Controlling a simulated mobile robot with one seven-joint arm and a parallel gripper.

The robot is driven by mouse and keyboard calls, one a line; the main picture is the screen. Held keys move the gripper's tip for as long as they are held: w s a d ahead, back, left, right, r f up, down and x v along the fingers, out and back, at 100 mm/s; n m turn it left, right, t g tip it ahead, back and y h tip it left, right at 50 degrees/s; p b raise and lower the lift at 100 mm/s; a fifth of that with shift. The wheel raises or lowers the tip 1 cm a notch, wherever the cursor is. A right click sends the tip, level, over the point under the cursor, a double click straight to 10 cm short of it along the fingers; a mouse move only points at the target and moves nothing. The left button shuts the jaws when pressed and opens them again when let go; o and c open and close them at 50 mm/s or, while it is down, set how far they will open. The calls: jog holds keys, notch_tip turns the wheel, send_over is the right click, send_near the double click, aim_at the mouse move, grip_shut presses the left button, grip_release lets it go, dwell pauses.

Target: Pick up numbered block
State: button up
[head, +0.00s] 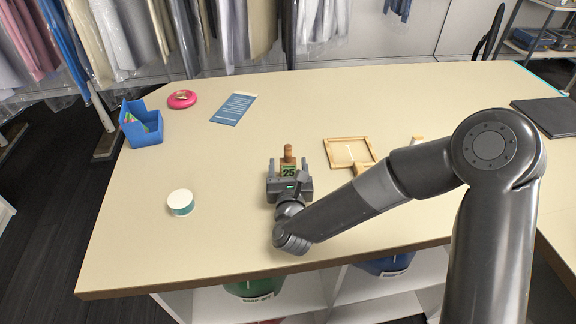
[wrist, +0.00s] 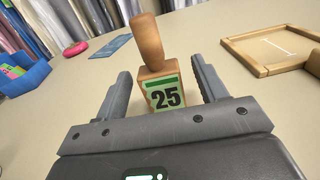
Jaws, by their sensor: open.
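The numbered block (wrist: 163,95) is wooden with a green label reading 25 and a rounded wooden handle on top. It stands upright on the table and also shows in the head view (head: 289,170). My gripper (wrist: 162,85) is open, with one finger on each side of the block. In the wrist view there are gaps between both fingers and the block. My gripper also shows in the head view (head: 289,172), where it partly hides the block's lower part.
The table (head: 200,245) has a white and teal round tin (head: 180,203) at left, a blue box (head: 142,124), a pink ring-shaped item (head: 182,99), a blue card (head: 233,108) and a wooden frame (head: 348,139) right of the block. Clear room lies behind the block.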

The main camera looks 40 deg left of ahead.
aim_at(288, 156)
jog(key=shift+x, duration=1.55)
jog(key=shift+c, duration=0.3)
jog(key=c, duration=1)
jog(key=shift+r, duration=0.5)
jog(key=r, duration=0.1)
jog(key=d+r, duration=0.1)
jog(key=r, duration=0.1)
jog(key=shift+w+d+r, duration=0.15)
jog(key=shift+w+r, duration=0.1)
jog(key=shift+r, duration=0.15)
jog(key=w+d+r, duration=0.3)
jog(key=d+r, duration=0.3)
jog(key=d, duration=0.3)
jog(key=shift+d, duration=0.4)
